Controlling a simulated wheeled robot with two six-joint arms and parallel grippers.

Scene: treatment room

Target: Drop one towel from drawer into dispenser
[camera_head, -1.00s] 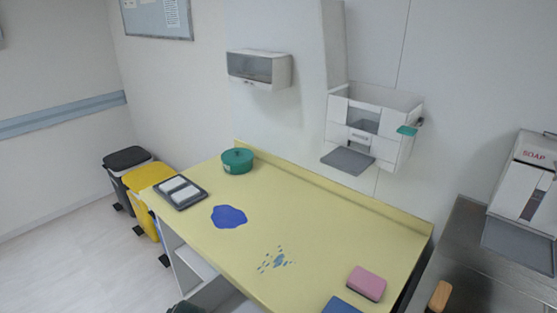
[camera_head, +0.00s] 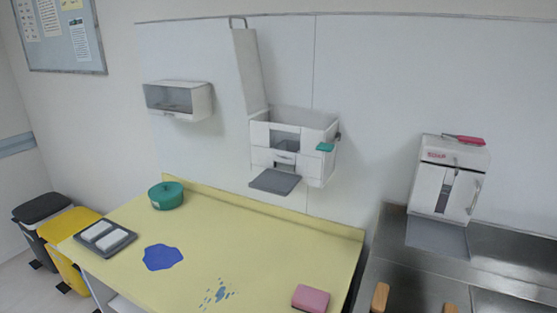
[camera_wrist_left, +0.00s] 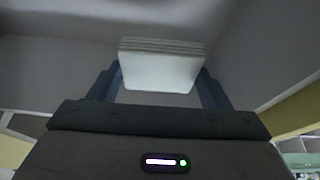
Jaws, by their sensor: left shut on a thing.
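My left gripper (camera_wrist_left: 160,85) shows in the left wrist view, with one dark blue finger at each side of a folded white towel (camera_wrist_left: 158,72). It is shut on the towel, whose layered edge is at the top. Grey surfaces surround it; I cannot tell whether they are the drawer. In the head view, a white wall dispenser (camera_head: 261,133) has an open top, with its lid (camera_head: 247,70) standing upright at the left. A grey tray sticks out below its front. Neither gripper shows in the head view. I cannot identify the drawer.
The yellow counter (camera_head: 225,255) holds a green pot (camera_head: 166,196), a tray of white blocks (camera_head: 125,245), a blue spill (camera_head: 162,257) and a pink sponge (camera_head: 311,298). A smaller wall box (camera_head: 197,101) hangs left; a soap dispenser (camera_head: 429,186) stands right.

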